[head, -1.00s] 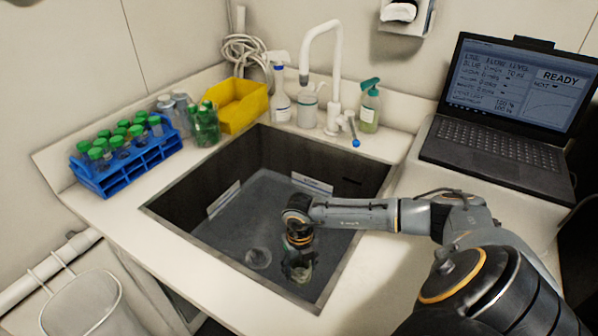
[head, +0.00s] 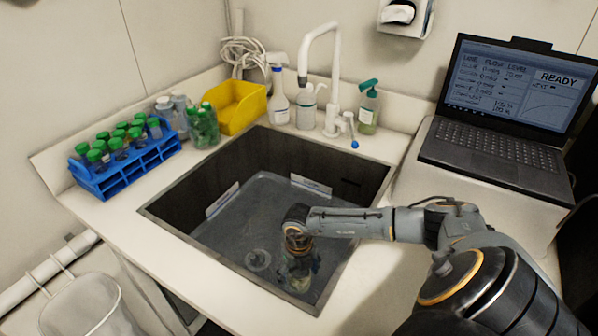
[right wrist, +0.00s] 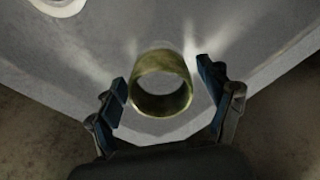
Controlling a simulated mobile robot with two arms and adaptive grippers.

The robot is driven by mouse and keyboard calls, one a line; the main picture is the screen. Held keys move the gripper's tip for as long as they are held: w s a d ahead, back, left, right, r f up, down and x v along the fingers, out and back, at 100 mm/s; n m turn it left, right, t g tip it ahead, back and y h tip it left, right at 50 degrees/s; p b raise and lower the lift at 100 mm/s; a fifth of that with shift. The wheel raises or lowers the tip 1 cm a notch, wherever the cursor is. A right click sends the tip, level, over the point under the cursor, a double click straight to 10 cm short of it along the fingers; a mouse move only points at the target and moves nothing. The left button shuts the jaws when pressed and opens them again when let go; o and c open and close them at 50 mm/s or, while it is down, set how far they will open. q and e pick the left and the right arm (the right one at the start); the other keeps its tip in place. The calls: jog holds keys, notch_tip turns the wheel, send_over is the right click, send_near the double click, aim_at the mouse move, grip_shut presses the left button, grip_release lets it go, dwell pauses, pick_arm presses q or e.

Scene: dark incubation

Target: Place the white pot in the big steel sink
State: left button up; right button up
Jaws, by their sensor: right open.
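The big steel sink (head: 202,212) is a dark grey basin set in the white counter. My right gripper (head: 298,283) reaches down into the sink at its front right corner. In the right wrist view my right gripper (right wrist: 161,75) is open, with one finger on each side of a small round open-topped vessel (right wrist: 160,107). The vessel looks olive-yellow there and stands on the sink floor, with gaps to both fingers. I cannot tell for certain that it is the white pot. In the head view it is mostly hidden by the gripper. My left gripper is not in view.
The sink drain (head: 258,260) is left of the gripper. Behind the sink stand the white faucet (head: 333,75), a spray bottle (head: 279,95) and a green-topped pump bottle (head: 368,108). A blue tube rack (head: 125,165) is at left, a laptop (head: 495,140) at right.

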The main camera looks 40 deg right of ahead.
jog(key=shift+r, duration=0.6)
notch_tip(320, 180, up, 11)
jog(key=b, duration=0.1)
jog(key=shift+r, duration=0.1)
